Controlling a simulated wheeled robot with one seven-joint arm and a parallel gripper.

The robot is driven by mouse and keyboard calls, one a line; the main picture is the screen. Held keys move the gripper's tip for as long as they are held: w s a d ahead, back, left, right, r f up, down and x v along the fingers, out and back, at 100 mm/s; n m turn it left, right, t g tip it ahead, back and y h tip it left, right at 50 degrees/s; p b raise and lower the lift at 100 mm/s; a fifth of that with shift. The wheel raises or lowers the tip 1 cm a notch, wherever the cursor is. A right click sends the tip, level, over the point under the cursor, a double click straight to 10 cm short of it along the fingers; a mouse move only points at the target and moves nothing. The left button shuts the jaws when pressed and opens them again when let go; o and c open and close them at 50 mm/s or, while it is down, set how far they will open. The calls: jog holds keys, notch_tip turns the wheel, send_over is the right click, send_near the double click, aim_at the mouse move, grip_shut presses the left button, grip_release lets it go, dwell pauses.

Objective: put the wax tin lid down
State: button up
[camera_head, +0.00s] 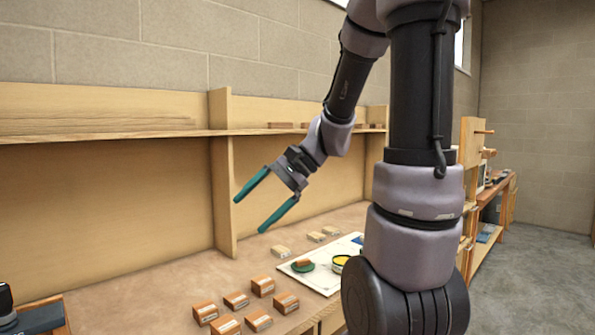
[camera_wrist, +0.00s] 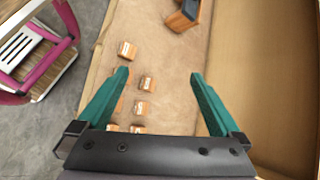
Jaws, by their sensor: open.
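My gripper (camera_head: 250,215) is open, its two teal fingers spread with nothing between them. It is raised above the workbench, left of the white board. In the wrist view my gripper (camera_wrist: 160,74) is also open and empty. On the board a dark green round piece (camera_head: 303,267) lies flat with a small brown block on it; it may be the wax tin lid, but I cannot tell for sure. To its right is a round tin (camera_head: 340,262) with yellow showing, partly hidden by my arm. Neither round thing shows in the wrist view.
Several small wooden blocks (camera_head: 263,286) stand on the workbench (camera_head: 150,295) in front, and a few pale ones behind. The white board (camera_head: 325,281) is partly behind my arm. A shelf (camera_head: 100,135) with an upright divider (camera_head: 222,170) stands at the back. A pink-framed object (camera_wrist: 65,20) shows in the wrist view.

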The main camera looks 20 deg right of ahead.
jog(key=s+d+r+n+t+h, duration=0.5)
jog(key=s+d+r+h, duration=0.1)
jog(key=s+r+h, duration=0.1)
jog(key=shift+s+d+r+n, duration=0.15)
jog(key=shift+d+r+n, duration=0.2)
jog(key=shift+r, duration=0.55)
